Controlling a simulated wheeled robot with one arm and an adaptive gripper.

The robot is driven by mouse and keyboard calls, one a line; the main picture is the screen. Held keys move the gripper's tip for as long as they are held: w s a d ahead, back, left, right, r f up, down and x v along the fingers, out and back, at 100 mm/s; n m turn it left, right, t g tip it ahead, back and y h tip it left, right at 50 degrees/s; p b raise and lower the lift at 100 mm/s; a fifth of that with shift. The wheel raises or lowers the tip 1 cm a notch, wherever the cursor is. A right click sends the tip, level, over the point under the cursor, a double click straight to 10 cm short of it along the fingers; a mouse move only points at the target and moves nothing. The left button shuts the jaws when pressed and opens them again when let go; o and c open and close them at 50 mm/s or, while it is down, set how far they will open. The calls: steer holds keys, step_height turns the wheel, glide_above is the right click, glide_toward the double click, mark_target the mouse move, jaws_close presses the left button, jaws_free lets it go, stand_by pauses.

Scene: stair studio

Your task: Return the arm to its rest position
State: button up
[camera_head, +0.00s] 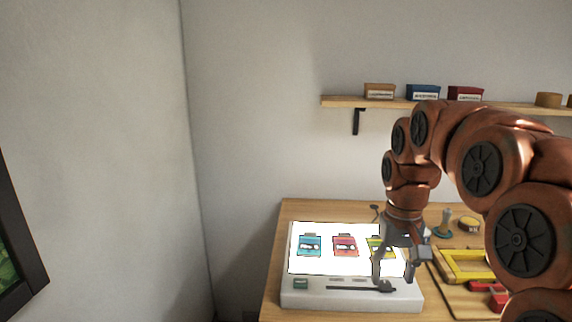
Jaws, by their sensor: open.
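My gripper (393,281) points down at the end of my orange-brown arm, over the right part of a white lit panel (330,266). It is open, with no object visible between its fingers. The panel lies on a wooden table and bears a blue card-like piece (310,245), a pink one (345,245) and a yellow-green one (375,246). The yellow-green piece is partly hidden by my gripper. I cannot tell whether the fingertips touch the panel's front edge.
A wall shelf (340,102) with small boxes is behind my arm. The space above the table's left side is free.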

steer(key=s+a+f+p, duration=0.1)
steer(key=s+f, duration=0.1)
steer(key=s, duration=0.7)
steer(key=s+a+f+p, duration=0.1)
steer(key=s+f, duration=0.2)
steer(key=s, duration=0.6)
steer(key=s+a+f+g+p, duration=0.1)
steer(key=s+f, duration=0.1)
steer(key=s, duration=0.8)
steer(key=shift+f, duration=0.3)
